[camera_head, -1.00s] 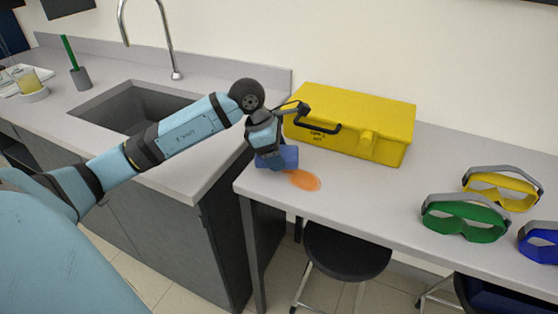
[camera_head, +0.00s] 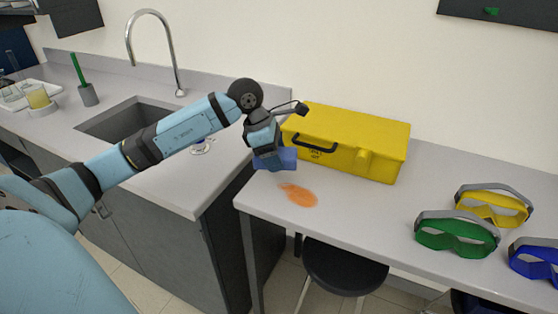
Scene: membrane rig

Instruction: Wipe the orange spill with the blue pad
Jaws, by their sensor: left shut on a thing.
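The orange spill (camera_head: 299,195) is an irregular smear on the grey bench top near its front left corner. The blue pad (camera_head: 277,160) is in my left gripper (camera_head: 266,150), just behind and to the left of the spill. The gripper is shut on the pad, and its fingertips are partly hidden. I cannot tell whether the pad touches the bench. My right gripper is not in view.
A yellow case (camera_head: 355,142) stands close to the right of the gripper. Green goggles (camera_head: 457,235), yellow goggles (camera_head: 493,207) and blue goggles (camera_head: 535,260) lie at the right. A sink (camera_head: 125,117) is at the left. A black stool (camera_head: 343,268) stands below.

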